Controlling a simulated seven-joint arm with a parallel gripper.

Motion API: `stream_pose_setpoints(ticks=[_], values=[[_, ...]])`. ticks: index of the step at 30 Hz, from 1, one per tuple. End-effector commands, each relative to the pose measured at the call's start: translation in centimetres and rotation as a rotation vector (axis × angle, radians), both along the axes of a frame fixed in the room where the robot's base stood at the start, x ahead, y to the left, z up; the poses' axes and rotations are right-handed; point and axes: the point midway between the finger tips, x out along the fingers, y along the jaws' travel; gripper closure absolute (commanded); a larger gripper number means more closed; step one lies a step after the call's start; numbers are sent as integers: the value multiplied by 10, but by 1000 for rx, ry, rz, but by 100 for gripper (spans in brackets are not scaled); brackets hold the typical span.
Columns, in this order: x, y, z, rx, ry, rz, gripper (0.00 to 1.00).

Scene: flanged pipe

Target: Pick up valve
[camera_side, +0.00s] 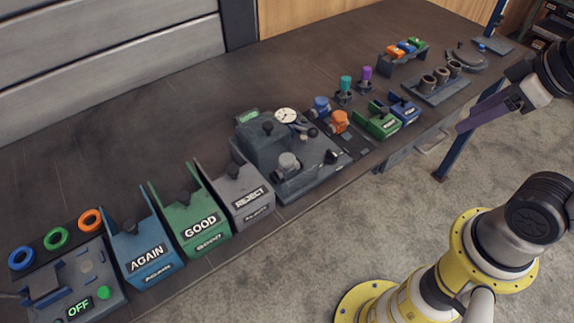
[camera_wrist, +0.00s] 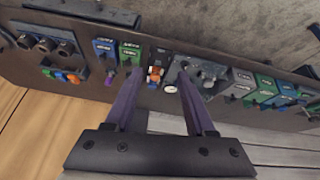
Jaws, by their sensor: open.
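I cannot tell for sure which part is the valve. Candidates in the side view are a blue-topped part (camera_side: 320,104) and an orange-topped part (camera_side: 340,119) beside the dark grey gauge fixture (camera_side: 262,150). A teal-topped part (camera_side: 345,84) and a purple-topped part (camera_side: 366,74) stand behind them. A grey pipe-like part (camera_side: 288,164) sits on the fixture. My gripper (camera_wrist: 160,76) is open with purple fingers and nothing between them. In the side view my gripper (camera_side: 464,126) hangs at the right, beyond the bench's front edge and clear of all parts.
Labelled bins AGAIN (camera_side: 146,262), GOOD (camera_side: 204,230) and REJECT (camera_side: 250,200) stand along the front left. A control box with coloured rings (camera_side: 57,238) is at far left. Green (camera_side: 385,126) and blue (camera_side: 405,112) bins and a block with cups (camera_side: 436,88) are at right. The back-left bench top is bare.

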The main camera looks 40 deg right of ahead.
Motion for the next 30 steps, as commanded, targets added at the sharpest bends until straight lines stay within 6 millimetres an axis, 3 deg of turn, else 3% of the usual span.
stream_pose_setpoints(ticks=[5, 9, 16, 20, 24, 30], values=[[26, 3, 36, -110, -12, 221, 45], [60, 14, 56, -187, 24, 427, 45], [134, 53, 67, -290, 112, 803, 45], [177, 89, 54, -329, 170, 1016, 45], [214, 136, 24, -352, 239, 1209, 45], [237, 192, -30, -350, 333, 1347, 45]])
